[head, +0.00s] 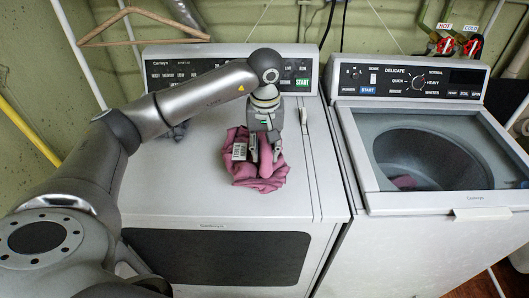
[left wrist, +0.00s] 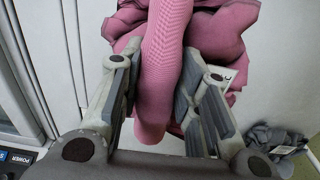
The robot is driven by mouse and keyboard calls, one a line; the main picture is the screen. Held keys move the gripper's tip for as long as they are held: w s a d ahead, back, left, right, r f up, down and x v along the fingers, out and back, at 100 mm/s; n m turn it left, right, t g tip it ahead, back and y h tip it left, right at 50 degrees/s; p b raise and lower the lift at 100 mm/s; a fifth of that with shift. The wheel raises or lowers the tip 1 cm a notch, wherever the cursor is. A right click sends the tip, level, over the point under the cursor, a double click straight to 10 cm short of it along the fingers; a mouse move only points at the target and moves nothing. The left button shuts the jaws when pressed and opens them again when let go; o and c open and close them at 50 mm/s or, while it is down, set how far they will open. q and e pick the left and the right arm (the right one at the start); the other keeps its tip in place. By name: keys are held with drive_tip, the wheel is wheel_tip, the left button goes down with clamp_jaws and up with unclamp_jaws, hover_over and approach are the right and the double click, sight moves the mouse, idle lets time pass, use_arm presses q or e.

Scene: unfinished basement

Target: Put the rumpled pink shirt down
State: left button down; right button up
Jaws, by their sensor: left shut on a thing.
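The rumpled pink shirt (head: 265,178) is on the white top of the left machine, the dryer (head: 190,195), near its right side. My left gripper (head: 264,157) points down at the shirt from above. In the left wrist view, a fold of the pink shirt (left wrist: 165,60) runs between the two fingers of my left gripper (left wrist: 160,105), which is shut on it. The rest of the shirt spreads beyond the fingers and seems to touch the dryer top. A white tag shows on the shirt. My right gripper is not in view.
The washer (head: 410,205) on the right has a glass lid with something pink (head: 404,182) inside its drum. A grey cloth (head: 178,131) lies at the back of the dryer top, and it also shows in the left wrist view (left wrist: 275,140). A wooden hanger (head: 140,40) hangs behind.

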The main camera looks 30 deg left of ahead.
use_arm(q)
drive_tip(key=shift+w+a+f, duration=0.15)
drive_tip(key=shift+w+f, duration=0.05)
drive_tip(key=shift+f, duration=0.15)
wheel_tip(320, 180, down, 3)
drive_tip(key=shift+w+a+r+p, duration=0.1)
drive_tip(key=shift+w+p, duration=0.05)
drive_tip(key=shift+p, duration=0.95)
drive_tip(key=shift+f, duration=0.25)
drive_tip(key=shift+f, duration=0.2)
drive_tip(key=c, duration=1.1)
unclamp_jaws()
